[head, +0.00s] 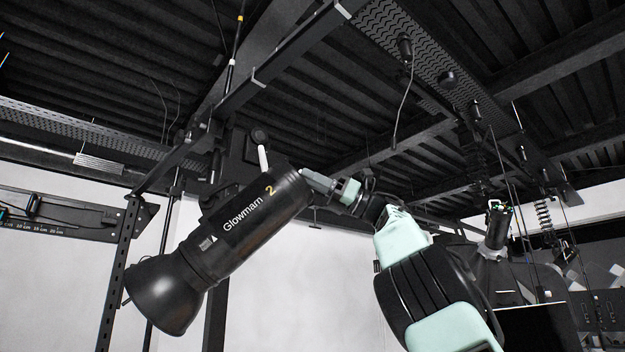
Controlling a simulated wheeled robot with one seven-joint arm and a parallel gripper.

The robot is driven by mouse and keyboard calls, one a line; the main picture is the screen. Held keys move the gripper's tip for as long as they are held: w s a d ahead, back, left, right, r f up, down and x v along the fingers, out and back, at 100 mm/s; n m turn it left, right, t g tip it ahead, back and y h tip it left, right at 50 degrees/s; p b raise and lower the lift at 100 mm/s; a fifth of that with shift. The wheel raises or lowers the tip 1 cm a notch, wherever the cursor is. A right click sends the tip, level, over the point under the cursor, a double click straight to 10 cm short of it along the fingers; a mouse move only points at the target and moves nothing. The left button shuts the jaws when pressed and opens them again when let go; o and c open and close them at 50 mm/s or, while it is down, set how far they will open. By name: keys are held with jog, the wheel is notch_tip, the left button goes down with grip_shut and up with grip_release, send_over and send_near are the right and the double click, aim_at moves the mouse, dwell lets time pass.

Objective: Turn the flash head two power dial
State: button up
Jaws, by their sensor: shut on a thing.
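The flash head (230,240) is a black cylinder marked "Glowmam" with a yellow "2". It hangs tilted from the overhead rig, with its wide reflector (165,292) at the lower left. My arm comes up from the lower right, and my gripper (308,181) meets the upper right rear end of the flash head. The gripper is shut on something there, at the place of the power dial. The dial itself is hidden behind the fingers and the housing, so I cannot see its setting.
A dark metal frame post (121,270) stands left of the flash head. A white handle (263,160) sticks up above the housing. Another lamp (497,225) and hanging cables are at the right. The white wall (330,280) behind leaves open space below the gripper.

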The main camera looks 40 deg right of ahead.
jog(key=o, duration=1)
jog(key=b+v, duration=0.6)
jog(key=v, duration=1.1)
jog(key=shift+s+d, duration=0.15)
jog(key=shift+s, duration=0.05)
